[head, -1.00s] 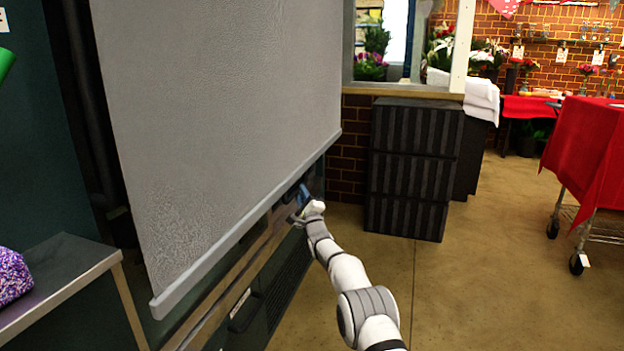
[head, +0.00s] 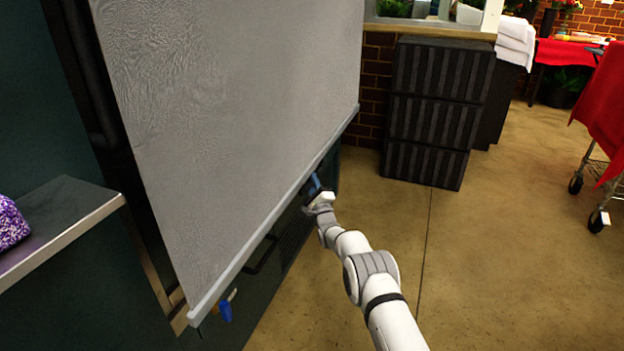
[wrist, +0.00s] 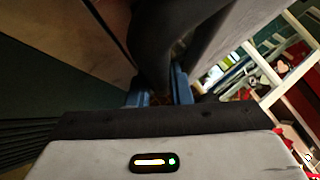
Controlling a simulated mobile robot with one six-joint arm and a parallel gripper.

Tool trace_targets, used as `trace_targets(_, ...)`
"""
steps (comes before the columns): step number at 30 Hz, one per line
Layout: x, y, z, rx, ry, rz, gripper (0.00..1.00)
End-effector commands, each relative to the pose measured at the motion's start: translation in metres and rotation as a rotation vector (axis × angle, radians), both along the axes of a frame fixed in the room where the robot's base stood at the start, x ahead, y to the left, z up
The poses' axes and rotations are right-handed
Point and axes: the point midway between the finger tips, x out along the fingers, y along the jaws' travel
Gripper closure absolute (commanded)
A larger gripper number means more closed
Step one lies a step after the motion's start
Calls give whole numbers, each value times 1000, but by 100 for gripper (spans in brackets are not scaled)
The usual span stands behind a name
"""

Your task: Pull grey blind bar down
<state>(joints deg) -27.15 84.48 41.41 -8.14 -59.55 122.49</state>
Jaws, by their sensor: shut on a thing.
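The grey blind (head: 230,110) hangs as a large textured sheet in front of a dark cabinet, with the pale grey blind bar (head: 255,232) along its lower edge. The bar slants from lower left to upper right in the head view. My gripper (head: 314,186) is at the bar's right part, its blue fingers shut on it. In the wrist view my blue fingertips (wrist: 160,90) sit either side of a dark, shadowed piece. The exact contact is hard to see there.
A dark cabinet front with a black handle (head: 262,255) shows below the bar, with a blue item (head: 226,308) near its lower left end. A metal-edged shelf (head: 70,225) is at left. Black stacked crates (head: 435,105) stand right of the blind. Open floor (head: 480,270) lies at right.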

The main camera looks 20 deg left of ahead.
Motion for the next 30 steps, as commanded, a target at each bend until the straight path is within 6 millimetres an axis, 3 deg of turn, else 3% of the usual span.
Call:
trace_targets(5,-4,8,0,-7,0,11,100)
trace_targets(6,-4,9,0,-7,0,11,81)
trace_targets(9,-4,9,0,-6,1,11,73)
trace_targets(20,-4,4,0,-3,2,7,73)
trace_targets(30,-32,-16,-13,-5,5,6,73)
